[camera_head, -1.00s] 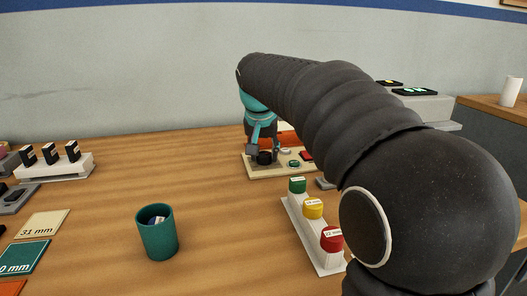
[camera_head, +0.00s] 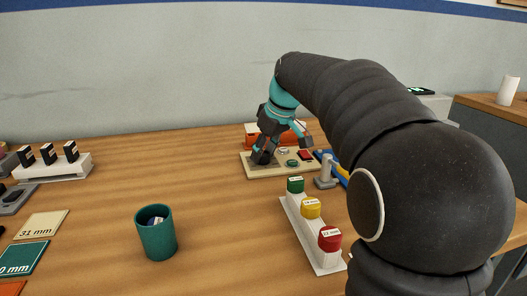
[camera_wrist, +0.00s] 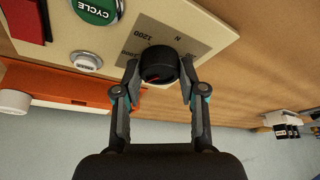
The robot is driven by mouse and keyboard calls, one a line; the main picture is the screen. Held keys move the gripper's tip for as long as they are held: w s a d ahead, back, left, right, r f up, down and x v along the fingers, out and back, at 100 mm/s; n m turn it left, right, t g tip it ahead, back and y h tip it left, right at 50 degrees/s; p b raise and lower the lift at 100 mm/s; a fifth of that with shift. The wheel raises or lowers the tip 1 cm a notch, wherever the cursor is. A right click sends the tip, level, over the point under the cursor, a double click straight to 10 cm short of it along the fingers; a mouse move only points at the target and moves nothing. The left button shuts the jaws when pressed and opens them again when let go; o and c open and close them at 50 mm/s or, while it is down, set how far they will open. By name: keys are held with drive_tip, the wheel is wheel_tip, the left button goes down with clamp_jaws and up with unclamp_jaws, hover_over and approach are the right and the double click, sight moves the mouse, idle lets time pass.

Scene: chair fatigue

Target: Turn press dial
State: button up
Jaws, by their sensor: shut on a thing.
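The red mark points toward the gripper's palm in the wrist view.
A green CYCLE button (camera_wrist: 96,8) and a silver button (camera_wrist: 86,60) sit beside the dial. An orange part (camera_wrist: 70,88) lies behind the panel. A white strip with green, yellow and red knobs (camera_head: 312,208) and a green cup (camera_head: 157,232) stand nearer.

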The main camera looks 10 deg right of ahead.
drive_tip(key=n, duration=0.2)
drive_tip(key=n+g+y, duration=0.1)
drive_tip(key=n, duration=0.2)
drive_tip(key=shift+w+d+n+g+y, duration=0.1)
drive_tip(key=shift+n+g+y, duration=0.5)
drive_tip(key=shift+n+g, duration=0.5)
drive_tip(key=shift+n, duration=1.1)
drive_tip(key=o, duration=1.1)
drive_tip(key=shift+o, duration=0.2)
drive_tip(key=v, duration=1.2)
drive_tip(key=shift+w, duration=0.1)
